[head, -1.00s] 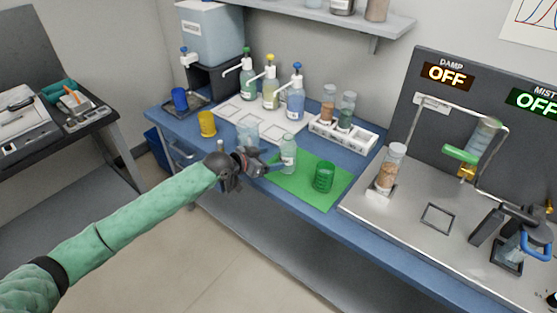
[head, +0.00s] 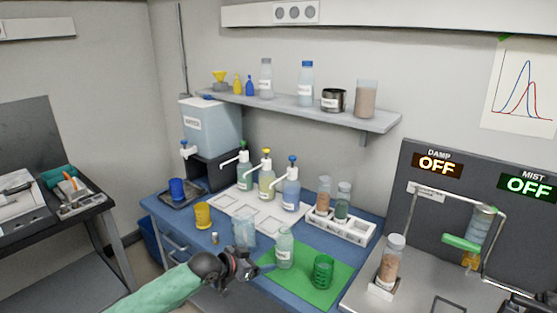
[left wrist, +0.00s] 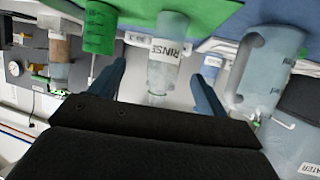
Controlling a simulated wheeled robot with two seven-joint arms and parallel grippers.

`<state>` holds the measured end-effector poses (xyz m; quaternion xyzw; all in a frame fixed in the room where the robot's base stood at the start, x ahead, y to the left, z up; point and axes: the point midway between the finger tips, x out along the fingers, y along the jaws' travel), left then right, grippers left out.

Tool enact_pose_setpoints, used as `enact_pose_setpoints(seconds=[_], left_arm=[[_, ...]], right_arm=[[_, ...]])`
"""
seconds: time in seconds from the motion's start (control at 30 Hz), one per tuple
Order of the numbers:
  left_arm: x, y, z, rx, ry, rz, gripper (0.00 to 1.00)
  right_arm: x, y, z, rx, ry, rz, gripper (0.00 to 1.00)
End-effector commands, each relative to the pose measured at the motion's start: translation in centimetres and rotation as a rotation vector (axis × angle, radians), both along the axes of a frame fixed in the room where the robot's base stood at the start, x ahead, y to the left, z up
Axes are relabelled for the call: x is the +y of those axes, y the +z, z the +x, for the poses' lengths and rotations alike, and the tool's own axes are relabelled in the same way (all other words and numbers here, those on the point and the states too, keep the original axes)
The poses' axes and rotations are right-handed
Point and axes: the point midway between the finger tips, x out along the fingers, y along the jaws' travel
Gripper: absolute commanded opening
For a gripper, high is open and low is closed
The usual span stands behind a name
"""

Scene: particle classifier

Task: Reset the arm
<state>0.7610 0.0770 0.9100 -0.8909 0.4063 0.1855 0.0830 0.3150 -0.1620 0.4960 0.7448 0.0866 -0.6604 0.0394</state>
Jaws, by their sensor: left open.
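My left arm comes in from the lower left of the head view. Its gripper (head: 250,268) is open and empty, in front of the bench edge and left of the green mat (head: 310,290). A clear bottle with a white label (head: 285,250) stands upright on the mat, just beyond the fingers. In the left wrist view the bottle labelled RINSE (left wrist: 168,50) shows between the two spread fingers (left wrist: 160,88), with no visible contact. A green cup (head: 322,270) stands on the mat to its right. My right gripper cannot be made out.
A clear jug (head: 244,232) and a yellow cup (head: 203,215) stand left of the bottle. A white rack (head: 345,228) holds vials. A shelf (head: 310,108) hangs above. Floor in front is clear.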

Motion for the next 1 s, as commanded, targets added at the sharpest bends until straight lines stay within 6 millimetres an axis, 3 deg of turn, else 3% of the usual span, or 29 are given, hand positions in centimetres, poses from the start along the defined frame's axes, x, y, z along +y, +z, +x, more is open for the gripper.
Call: enact_pose_setpoints(seconds=[0.23, 0.5, 0.77, 1.0], left_arm=[[-2.8, -3.2, -5.9, 0.06, 0.004, 0.037, 0.76], [-3.4, -6.0, -12.1, 0.136, 0.063, 0.092, 0.76], [-1.7, -8.4, -17.9, 0.233, 0.161, 0.154, 0.76], [1.7, -10.5, -23.7, 0.35, 0.285, 0.224, 0.76]], right_arm=[[0.0, 0.0, 0.0, 0.0, 0.0, 0.0, 0.79], [0.0, 0.1, 0.2, -0.002, 0.001, -0.001, 0.79], [-0.1, 0.2, 0.4, -0.005, 0.0, -0.001, 0.79], [-0.1, 0.2, 0.4, -0.005, 0.0, -0.001, 0.79]])
